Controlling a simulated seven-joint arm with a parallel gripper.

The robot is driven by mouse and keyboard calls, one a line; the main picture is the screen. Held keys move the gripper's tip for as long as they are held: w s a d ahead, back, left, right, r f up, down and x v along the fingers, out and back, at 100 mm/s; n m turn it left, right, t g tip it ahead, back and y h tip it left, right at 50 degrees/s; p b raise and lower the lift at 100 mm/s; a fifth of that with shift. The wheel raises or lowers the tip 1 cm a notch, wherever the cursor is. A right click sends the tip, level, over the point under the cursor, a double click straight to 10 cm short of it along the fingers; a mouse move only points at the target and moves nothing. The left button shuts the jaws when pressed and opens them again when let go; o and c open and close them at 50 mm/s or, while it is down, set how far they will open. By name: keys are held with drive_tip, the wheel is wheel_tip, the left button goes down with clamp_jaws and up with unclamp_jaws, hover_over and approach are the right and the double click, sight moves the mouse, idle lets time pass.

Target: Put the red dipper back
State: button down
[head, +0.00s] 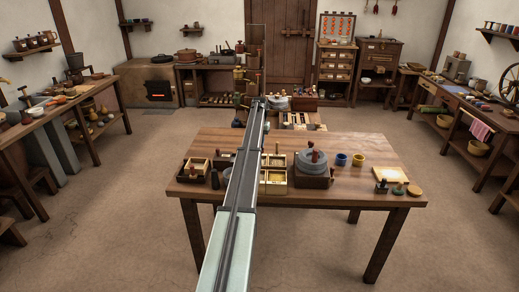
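I cannot pick out a red dipper for certain in the head view. Beyond the near table, a tall narrow stand (255,38) has several small brass-coloured vessels at it, one of them a brass vessel (239,74); they are too small to tell their kind. My arm runs from the bottom middle of the picture up over the near table towards this stand. My gripper does not show clearly at its far end, so whether it holds anything is hidden.
The near table (340,198) bears a stone quern (311,163), a blue cup (341,159), a yellow cup (358,160), a compartment box (195,169) and several small handled pieces at right. Crowded benches line both side walls. The floor (110,225) around the table is clear.

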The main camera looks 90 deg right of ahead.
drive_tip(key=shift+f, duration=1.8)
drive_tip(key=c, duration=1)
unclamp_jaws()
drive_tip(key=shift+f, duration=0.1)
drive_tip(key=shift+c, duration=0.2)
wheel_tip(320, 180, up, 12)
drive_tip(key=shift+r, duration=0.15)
